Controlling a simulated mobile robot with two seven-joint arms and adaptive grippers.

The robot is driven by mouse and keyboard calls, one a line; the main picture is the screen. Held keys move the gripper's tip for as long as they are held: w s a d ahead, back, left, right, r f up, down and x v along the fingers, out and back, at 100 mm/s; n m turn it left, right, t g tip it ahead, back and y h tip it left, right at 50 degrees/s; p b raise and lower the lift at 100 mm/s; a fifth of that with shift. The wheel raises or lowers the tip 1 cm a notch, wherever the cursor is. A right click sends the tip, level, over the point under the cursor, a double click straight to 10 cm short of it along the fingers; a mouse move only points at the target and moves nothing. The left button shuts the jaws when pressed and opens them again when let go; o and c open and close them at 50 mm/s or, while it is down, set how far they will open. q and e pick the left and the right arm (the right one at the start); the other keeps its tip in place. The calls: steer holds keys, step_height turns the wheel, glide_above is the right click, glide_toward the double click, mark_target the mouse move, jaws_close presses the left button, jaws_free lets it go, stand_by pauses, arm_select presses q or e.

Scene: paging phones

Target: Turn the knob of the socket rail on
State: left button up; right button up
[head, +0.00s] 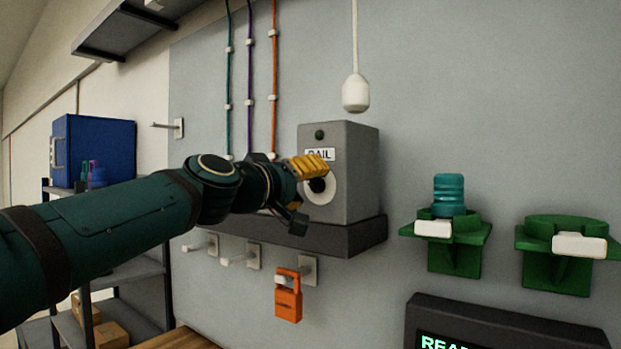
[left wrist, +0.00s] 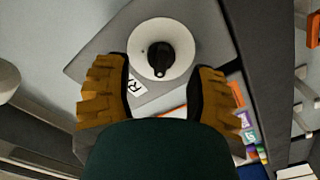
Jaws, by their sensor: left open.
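The socket rail's grey box (head: 356,180) sits on a dark wall shelf, with a "RAIL" label and a dark green round lamp on its front. Its black knob (head: 318,185) stands on a white round plate, partly covered by my gripper in the head view. My left gripper (head: 305,195) is at the box front, with yellow ridged fingers. In the left wrist view the fingers are open and the knob (left wrist: 158,56) shows between and beyond their tips, apart from both. Whether a finger touches the plate I cannot tell. My right gripper is in neither view.
The dark shelf (head: 365,240) carries the box. Below it are white hooks and an orange padlock (head: 288,296). A white pendant (head: 355,92) hangs above. Green holders (head: 455,258) are at right, one with a teal bottle (head: 449,195). A blue box (head: 95,150) stands at left.

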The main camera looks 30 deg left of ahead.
arm_select(q)
steer(key=shift+w, duration=0.9)
steer(key=shift+s, duration=0.1)
jaws_close()
